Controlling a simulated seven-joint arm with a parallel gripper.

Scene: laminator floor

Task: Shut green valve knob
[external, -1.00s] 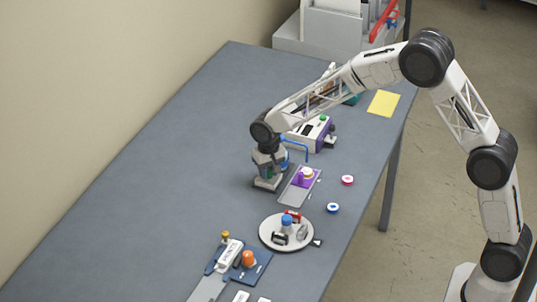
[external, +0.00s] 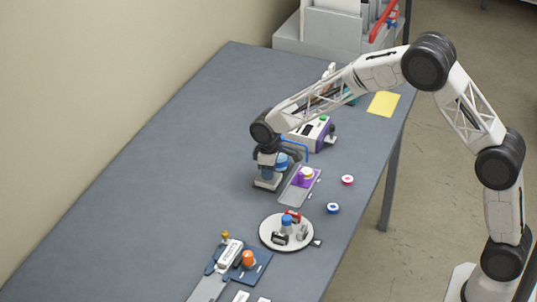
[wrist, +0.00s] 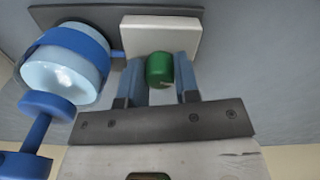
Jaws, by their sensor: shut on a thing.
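The green valve knob (wrist: 160,70) sits in front of a white block (wrist: 178,35) in the wrist view. My gripper (wrist: 161,84) has one blue-grey finger on each side of the knob and is shut on it. In the external view my gripper (external: 268,172) is low over the table beside a white base. The knob is hidden there. Which way the knob is turned cannot be told.
A light blue drum with a blue band (wrist: 62,75) stands close left of the knob, with a blue handle (wrist: 45,115) nearer. A purple-topped plate (external: 303,180) and a round white tray (external: 270,240) lie nearby. The table's left side is clear.

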